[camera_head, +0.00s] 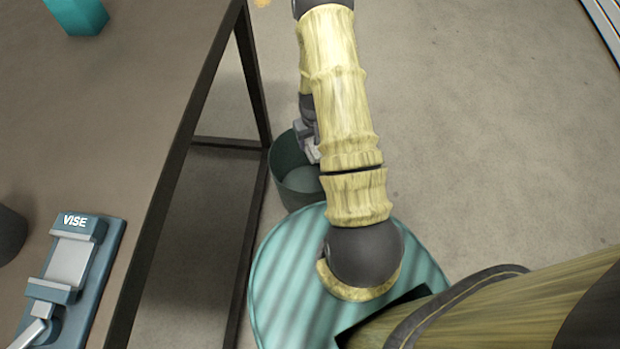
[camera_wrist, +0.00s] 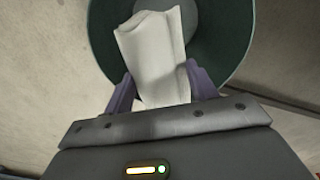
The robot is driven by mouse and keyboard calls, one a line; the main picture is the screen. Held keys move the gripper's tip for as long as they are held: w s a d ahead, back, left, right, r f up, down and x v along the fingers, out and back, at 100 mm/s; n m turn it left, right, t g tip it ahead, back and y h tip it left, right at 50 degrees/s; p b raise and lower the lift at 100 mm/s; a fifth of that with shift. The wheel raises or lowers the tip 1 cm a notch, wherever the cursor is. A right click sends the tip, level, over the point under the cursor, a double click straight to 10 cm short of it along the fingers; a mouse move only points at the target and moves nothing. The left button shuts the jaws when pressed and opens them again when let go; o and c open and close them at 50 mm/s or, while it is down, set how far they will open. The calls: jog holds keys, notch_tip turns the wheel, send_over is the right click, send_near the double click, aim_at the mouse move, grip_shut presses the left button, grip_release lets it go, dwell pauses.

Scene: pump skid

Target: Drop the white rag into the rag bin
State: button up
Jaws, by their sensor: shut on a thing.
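The white rag (camera_wrist: 155,58) is held between the two fingers of my gripper (camera_wrist: 160,88) in the wrist view. The gripper is shut on it, and the rag extends past the fingertips. The dark green round rag bin (camera_wrist: 240,40) lies behind the rag in the wrist view, with the rag in front of its opening. In the head view, the bin (camera_head: 297,195) stands on the floor beside the table leg. My gripper (camera_head: 308,150) is over the bin's right part, partly hidden by my arm. The rag cannot be made out in the head view.
A dark-framed table (camera_head: 185,150) stands to the left of the bin, close to it. The floor to the right (camera_head: 480,130) is clear.

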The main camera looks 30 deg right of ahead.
notch_tip(320, 180, down, 6)
jog(key=b, duration=0.5)
jog(key=shift+r, duration=0.1)
jog(key=o, duration=1)
jog(key=shift+r, duration=0.1)
notch_tip(320, 180, up, 17)
jog(key=p, duration=0.6)
jog(key=shift+r, duration=0.1)
